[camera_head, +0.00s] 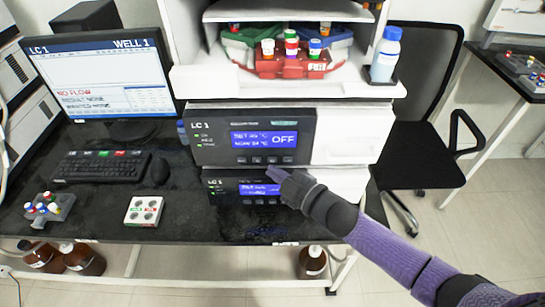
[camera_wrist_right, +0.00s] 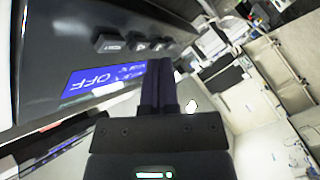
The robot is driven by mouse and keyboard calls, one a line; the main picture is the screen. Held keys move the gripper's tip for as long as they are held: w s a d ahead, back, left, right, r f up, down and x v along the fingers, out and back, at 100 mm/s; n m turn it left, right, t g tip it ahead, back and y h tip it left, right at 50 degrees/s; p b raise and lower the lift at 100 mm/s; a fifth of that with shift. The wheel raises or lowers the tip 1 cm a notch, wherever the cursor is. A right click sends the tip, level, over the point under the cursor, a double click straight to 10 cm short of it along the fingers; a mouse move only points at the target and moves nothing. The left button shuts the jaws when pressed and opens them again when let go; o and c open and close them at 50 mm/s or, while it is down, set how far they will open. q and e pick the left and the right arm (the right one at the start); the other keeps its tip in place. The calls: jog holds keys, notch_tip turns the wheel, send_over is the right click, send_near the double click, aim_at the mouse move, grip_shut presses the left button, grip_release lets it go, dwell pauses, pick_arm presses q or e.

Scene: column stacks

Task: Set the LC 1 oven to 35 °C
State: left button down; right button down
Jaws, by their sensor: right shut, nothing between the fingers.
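The LC 1 oven (camera_head: 215,150) is the upper dark-fronted unit of the stack. Its blue display (camera_head: 262,140) shows a SET line too blurred to read surely, NOW about 24 °C, and OFF. A row of small buttons (camera_head: 257,160) lies below the display. In the right wrist view the OFF display (camera_wrist_right: 100,80) and several dark buttons (camera_wrist_right: 140,45) show. My right gripper (camera_head: 274,172) is shut and empty, its tips just below the right part of the button row. In the right wrist view its fingers (camera_wrist_right: 160,64) point close to the buttons; I cannot tell if they touch. My left gripper is not in view.
A second unit (camera_head: 225,188) with a blue display sits below the oven, partly behind my right gripper. Above is a tray with a red vial rack (camera_head: 290,66) and a blue-capped bottle (camera_head: 385,55). A monitor (camera_head: 95,75), keyboard (camera_head: 100,166) and mouse stand left; a chair stands right.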

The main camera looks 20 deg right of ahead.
jog(key=s+p, duration=0.1)
jog(key=s, duration=0.1)
jog(key=s+a+p, duration=0.1)
jog(key=s, duration=0.2)
jog(key=shift+a+p, duration=0.2)
jog(key=shift+p, duration=0.1)
dwell(0.5)
